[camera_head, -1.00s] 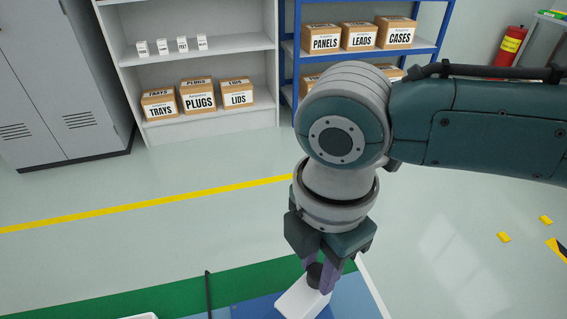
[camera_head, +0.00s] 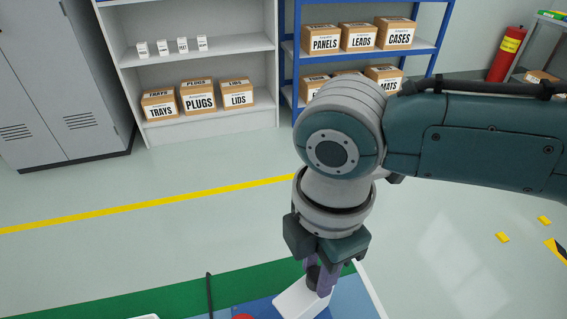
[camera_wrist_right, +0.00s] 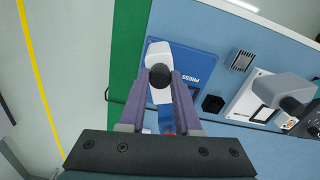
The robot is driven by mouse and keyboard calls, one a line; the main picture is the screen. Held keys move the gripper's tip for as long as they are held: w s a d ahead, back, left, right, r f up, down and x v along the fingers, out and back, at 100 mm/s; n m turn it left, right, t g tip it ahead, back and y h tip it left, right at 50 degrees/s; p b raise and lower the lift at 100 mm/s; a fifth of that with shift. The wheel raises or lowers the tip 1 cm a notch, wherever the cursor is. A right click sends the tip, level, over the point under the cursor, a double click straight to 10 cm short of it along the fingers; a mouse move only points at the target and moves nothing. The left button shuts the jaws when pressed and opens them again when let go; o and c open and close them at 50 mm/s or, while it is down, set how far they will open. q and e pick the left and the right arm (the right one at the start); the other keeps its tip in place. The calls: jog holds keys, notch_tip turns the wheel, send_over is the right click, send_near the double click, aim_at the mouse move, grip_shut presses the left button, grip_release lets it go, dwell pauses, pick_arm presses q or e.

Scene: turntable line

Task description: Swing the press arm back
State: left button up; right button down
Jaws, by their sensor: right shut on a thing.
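The press arm is a white bar with a dark round knob on it; its white end (camera_head: 297,301) shows at the bottom of the head view. In the right wrist view the white arm (camera_wrist_right: 157,54) lies over a blue plate (camera_wrist_right: 193,62) marked PRESS. My right gripper (camera_head: 318,283) points down and is shut on the dark knob (camera_wrist_right: 160,76), one purple finger on each side. A red part (camera_head: 243,317) peeks in at the bottom edge of the head view, left of the white arm. My left gripper is not in view.
In the right wrist view, another white and grey device (camera_wrist_right: 268,95) and a small black box (camera_wrist_right: 213,104) stand right of the plate. A thin black rod (camera_head: 209,290) rises left of the press. Shelves with boxes stand across the floor.

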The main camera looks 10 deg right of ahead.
jog(key=shift+r+m+p, duration=0.25)
jog(key=shift+m+p, duration=0.75)
jog(key=shift+m, duration=0.2)
jog(key=m+p, duration=0.2)
jog(key=m, duration=0.1)
jog(key=shift+m, duration=0.3)
jog(key=m+p, duration=0.1)
jog(key=m, duration=0.2)
jog(key=shift+f, duration=0.1)
jog(key=shift+m+p, duration=0.45)
jog(key=shift+m, duration=0.35)
jog(key=shift+f, duration=0.1)
jog(key=c, duration=0.6)
grip_release()
